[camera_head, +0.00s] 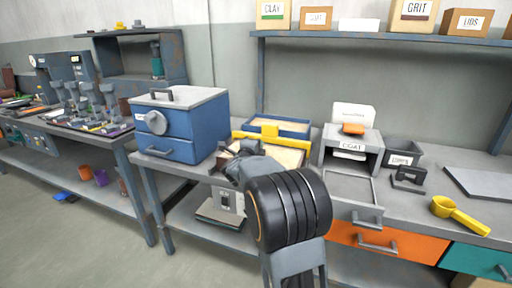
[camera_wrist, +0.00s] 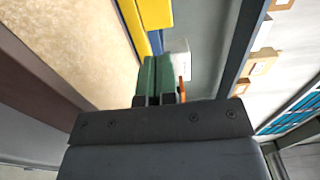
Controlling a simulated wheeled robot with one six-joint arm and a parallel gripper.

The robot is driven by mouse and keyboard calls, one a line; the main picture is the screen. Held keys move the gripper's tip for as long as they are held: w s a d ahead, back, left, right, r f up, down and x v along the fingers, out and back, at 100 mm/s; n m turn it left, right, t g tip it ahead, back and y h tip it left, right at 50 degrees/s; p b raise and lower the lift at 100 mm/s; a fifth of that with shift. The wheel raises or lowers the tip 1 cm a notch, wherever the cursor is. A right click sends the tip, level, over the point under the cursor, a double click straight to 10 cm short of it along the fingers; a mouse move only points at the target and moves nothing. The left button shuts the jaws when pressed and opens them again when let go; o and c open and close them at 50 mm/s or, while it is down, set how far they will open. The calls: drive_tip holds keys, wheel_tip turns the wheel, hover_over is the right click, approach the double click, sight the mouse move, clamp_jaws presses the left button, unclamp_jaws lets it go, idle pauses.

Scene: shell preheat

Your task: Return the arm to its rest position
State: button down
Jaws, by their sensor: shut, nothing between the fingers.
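My gripper (camera_head: 228,154) is at the end of my arm, in the middle of the head view. It is just right of the blue box with a dial (camera_head: 181,122) and in front of the sand-coloured tray with a yellow bar (camera_head: 270,137). In the wrist view the green fingers of my gripper (camera_wrist: 157,78) are closed together with nothing between them. The tray's sandy surface (camera_wrist: 70,45) fills the upper left there, and the yellow bar (camera_wrist: 154,13) is just beyond the fingers. My arm hides part of the bench.
The COAT box (camera_head: 352,147), a dark bin (camera_head: 402,152) and a yellow scoop (camera_head: 458,215) stand on the bench to the right. An open grey drawer (camera_head: 353,212) juts out near my arm. A shelf (camera_head: 380,37) with boxes hangs above.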

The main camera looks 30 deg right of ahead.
drive_tip(key=shift+s+a, duration=0.35)
drive_tip(key=shift+a, duration=0.15)
drive_tip(key=s+a+r+n+t+y+p, duration=0.1)
drive_tip(key=s+a+r+n+y+p, duration=0.2)
drive_tip(key=a+r+n+y+p, duration=0.45)
drive_tip(key=s+a+r+n+t+y+p, duration=0.1)
drive_tip(key=s+a+r+n+y+p, duration=0.1)
drive_tip(key=a+r+n+y+p, duration=0.6)
drive_tip(key=s+a+n+g+p, duration=0.2)
drive_tip(key=s+n+g+p, duration=0.1)
drive_tip(key=s, duration=0.4)
drive_tip(key=s+a+f+n+g+p, duration=0.1)
drive_tip(key=s+a+n+g+p, duration=0.2)
drive_tip(key=s+n, duration=0.3)
drive_tip(key=s+a+n+g+h+p, duration=0.1)
drive_tip(key=s+a+n+g+p, duration=0.2)
drive_tip(key=s, duration=0.6)
drive_tip(key=shift+s+a+f+n+p, duration=0.15)
drive_tip(key=shift+a+f+n+p, duration=0.15)
drive_tip(key=shift+n+p, duration=0.4)
drive_tip(key=shift+d, duration=0.2)
